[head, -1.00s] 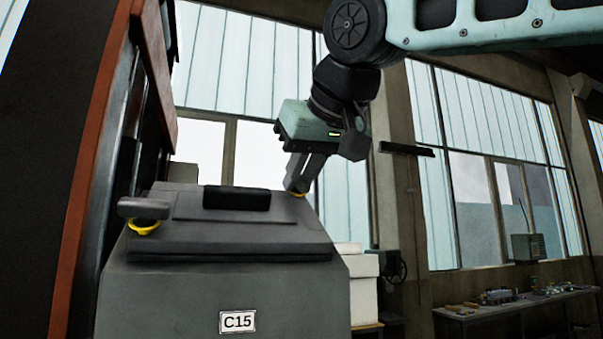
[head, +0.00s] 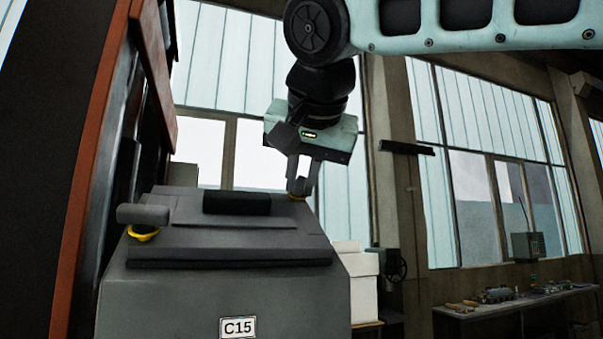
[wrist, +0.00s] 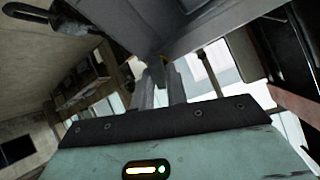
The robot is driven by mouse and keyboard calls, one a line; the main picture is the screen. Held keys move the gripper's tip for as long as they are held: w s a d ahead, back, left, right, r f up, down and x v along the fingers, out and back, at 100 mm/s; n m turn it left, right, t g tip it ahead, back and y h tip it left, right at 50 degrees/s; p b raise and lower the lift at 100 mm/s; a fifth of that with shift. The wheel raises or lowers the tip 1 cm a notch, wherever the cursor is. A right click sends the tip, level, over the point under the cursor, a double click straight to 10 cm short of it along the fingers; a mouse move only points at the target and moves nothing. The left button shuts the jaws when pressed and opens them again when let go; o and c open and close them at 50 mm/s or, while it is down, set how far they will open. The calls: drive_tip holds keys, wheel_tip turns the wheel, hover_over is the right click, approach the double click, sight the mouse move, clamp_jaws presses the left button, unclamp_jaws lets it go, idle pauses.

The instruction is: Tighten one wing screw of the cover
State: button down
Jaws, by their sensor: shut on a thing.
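The grey cover (head: 245,241) lies on top of the housing marked C15 and has a black handle (head: 237,201). One wing screw (head: 143,214), with a grey wing over a yellow ring, is at the cover's near left corner. The other wing screw (head: 299,187) is at the far right corner. Its yellow ring shows just below my gripper (head: 300,188). My gripper points down and is shut on this screw's wing, which its fingers partly hide. In the wrist view the fingers (wrist: 160,82) reach the screw beside the grey housing; a little yellow shows there.
The grey C15 housing (head: 190,300) stands below the cover. An orange-edged panel (head: 92,160) rises close on the left. White boxes (head: 358,290) stand right of the housing. A workbench (head: 500,305) with parts is far right under the windows.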

drive_tip(key=shift+r+m+h, duration=0.1)
drive_tip(key=shift+m+h, duration=0.2)
drive_tip(key=shift+m, duration=0.6)
drive_tip(key=m+h+p, duration=0.1)
drive_tip(key=m, duration=0.2)
drive_tip(key=shift+r+m+g+p, duration=0.1)
drive_tip(key=shift+m+g+p, duration=0.2)
drive_tip(key=shift+g+p, duration=0.1)
drive_tip(key=shift+m+h, duration=0.3)
drive_tip(key=shift+m, duration=0.4)
drive_tip(key=c, duration=1.3)
unclamp_jaws()
drive_tip(key=shift+f, duration=0.2)
drive_tip(key=shift+o, duration=0.2)
drive_tip(key=shift+r, duration=0.15)
drive_tip(key=shift+s+d+r+p, duration=0.2)
drive_tip(key=shift+s+r+p, duration=0.4)
drive_tip(key=shift+r, duration=0.25)
drive_tip(key=shift+s+d+r+p, duration=0.2)
drive_tip(key=shift+s+r+p, duration=0.3)
drive_tip(key=shift+s+r, duration=0.3)
drive_tip(key=shift+w, duration=0.1)
